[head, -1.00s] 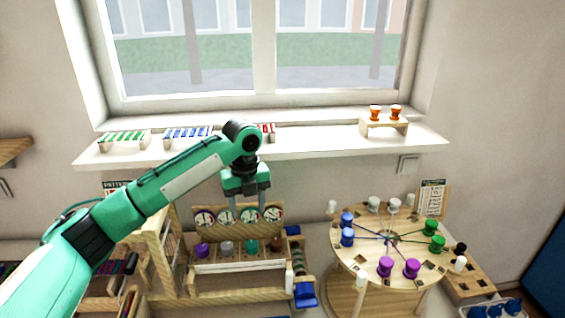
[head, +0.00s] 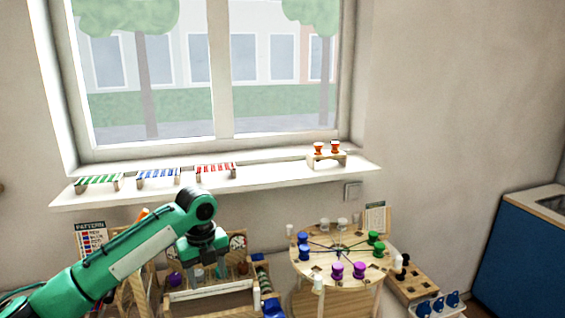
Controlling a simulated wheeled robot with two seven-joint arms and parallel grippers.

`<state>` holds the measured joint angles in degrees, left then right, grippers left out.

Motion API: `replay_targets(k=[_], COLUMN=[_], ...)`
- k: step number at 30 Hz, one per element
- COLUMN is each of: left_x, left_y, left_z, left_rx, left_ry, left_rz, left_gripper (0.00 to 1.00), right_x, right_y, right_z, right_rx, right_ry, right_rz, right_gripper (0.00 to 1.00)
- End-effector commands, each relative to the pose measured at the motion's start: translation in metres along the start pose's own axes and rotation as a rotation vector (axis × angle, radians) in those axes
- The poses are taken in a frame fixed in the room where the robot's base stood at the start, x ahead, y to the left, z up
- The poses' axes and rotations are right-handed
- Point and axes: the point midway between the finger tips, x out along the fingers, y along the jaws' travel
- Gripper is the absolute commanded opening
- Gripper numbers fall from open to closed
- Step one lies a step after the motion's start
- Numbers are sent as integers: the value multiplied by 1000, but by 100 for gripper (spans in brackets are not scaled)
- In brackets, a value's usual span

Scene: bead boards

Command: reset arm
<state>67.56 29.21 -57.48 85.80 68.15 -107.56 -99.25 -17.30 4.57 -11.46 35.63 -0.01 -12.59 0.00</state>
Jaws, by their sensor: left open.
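My left arm comes in from the lower left, and its gripper (head: 208,268) points down with its jaws apart. I see nothing held between the fingers. It hangs in front of the wooden rack with dials (head: 237,241), below the window sill, and hides part of that rack. A purple bead (head: 174,279) shows in the rack to the left of the gripper. My right gripper is not in view.
A round wooden table (head: 325,263) with blue, green, purple and white spools stands to the right. The window sill (head: 260,178) carries striped racks and a small stand (head: 327,161) with orange spools. A blue cabinet (head: 515,250) is at the far right.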

Motion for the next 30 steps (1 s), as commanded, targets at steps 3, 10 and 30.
replay_targets(k=[3,10,30], left_x=[16,50,176], left_y=[-3,-9,14], left_z=[-11,-38,-182], left_rx=[-26,-106,-811], left_ry=[6,17,165], left_rz=[-9,-40,-255], left_gripper=[55,55,55], right_x=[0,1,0], right_y=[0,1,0], right_z=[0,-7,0], right_rx=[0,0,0], right_ry=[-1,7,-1], right_rz=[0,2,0], right_gripper=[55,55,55])
